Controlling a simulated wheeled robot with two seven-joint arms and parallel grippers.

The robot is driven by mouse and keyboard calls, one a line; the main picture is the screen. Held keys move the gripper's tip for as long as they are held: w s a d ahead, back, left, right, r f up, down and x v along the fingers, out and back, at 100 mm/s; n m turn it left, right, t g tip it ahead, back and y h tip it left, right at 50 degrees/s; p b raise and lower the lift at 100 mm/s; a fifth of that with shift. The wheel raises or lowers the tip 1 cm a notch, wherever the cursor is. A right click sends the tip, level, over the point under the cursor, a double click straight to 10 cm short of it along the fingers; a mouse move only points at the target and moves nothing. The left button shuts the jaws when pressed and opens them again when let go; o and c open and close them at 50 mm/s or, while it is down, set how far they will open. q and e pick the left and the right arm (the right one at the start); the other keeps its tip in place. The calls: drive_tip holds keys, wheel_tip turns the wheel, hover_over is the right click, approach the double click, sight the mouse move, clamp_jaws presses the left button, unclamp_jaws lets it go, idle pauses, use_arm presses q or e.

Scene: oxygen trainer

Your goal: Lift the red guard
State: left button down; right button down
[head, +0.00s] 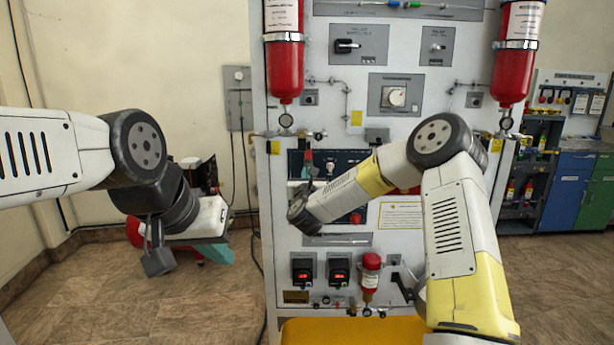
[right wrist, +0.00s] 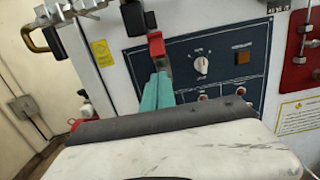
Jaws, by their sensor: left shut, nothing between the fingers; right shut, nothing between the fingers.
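A small red block (right wrist: 156,45) stands out from the trainer's front, left of a white dial, in the right wrist view. It also shows at the left end of the dark control panel in the head view (head: 308,157). A red plate (right wrist: 301,45) with metal fittings is at the right edge of the wrist view. I cannot tell for sure which one is the red guard. My right gripper (right wrist: 158,80) is shut and empty, its teal fingers just below the red block; contact is unclear. My left gripper (head: 216,254) is shut and empty, low at the left, away from the trainer.
The white trainer cabinet (head: 385,265) fills the middle. Red cylinders (head: 284,60) (head: 514,60) hang on both sides. A red-topped bottle (head: 370,275) and two displays sit low on the front. My right arm covers part of the panel.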

sight(307, 157)
drive_tip(key=shift+w+r+g, duration=0.1)
drive_tip(key=shift+r+g, duration=1.8)
drive_tip(key=shift+r, duration=0.7)
